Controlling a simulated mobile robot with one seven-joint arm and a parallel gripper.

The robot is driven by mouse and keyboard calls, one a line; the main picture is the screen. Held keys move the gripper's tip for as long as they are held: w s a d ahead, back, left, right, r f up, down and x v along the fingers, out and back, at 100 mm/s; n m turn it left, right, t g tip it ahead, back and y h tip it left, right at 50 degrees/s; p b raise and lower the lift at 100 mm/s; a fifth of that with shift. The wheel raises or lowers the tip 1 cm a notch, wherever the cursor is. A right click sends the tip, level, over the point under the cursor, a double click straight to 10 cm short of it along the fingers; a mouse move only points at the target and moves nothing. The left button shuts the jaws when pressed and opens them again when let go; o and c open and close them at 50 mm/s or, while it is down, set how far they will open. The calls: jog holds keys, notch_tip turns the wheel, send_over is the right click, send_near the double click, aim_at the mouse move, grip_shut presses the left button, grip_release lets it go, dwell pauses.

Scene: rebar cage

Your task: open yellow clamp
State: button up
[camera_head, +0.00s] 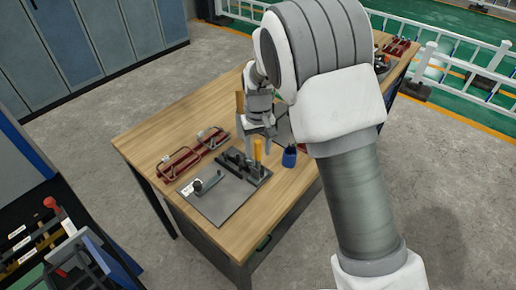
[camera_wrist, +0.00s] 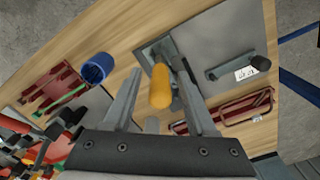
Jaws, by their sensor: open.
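The yellow clamp handle (camera_head: 257,149) stands upright on a dark clamp base (camera_head: 236,163) at the back edge of a grey plate (camera_head: 228,200) on the wooden table. In the wrist view the yellow handle (camera_wrist: 160,88) shows between my two fingers. My gripper (camera_head: 261,148) points down at the clamp and is open, with a finger on each side of the handle. It also shows in the wrist view (camera_wrist: 153,68). I cannot tell whether either finger touches the handle. The clamp's lower parts are partly hidden by the handle and fingers.
A blue cup (camera_head: 290,158) stands just right of the clamp. Red clamping frames (camera_head: 194,153) lie to the left. A grey lever with a white label (camera_head: 206,182) sits on the plate. The table's front left corner is clear.

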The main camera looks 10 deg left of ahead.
grip_shut()
dwell(1.3)
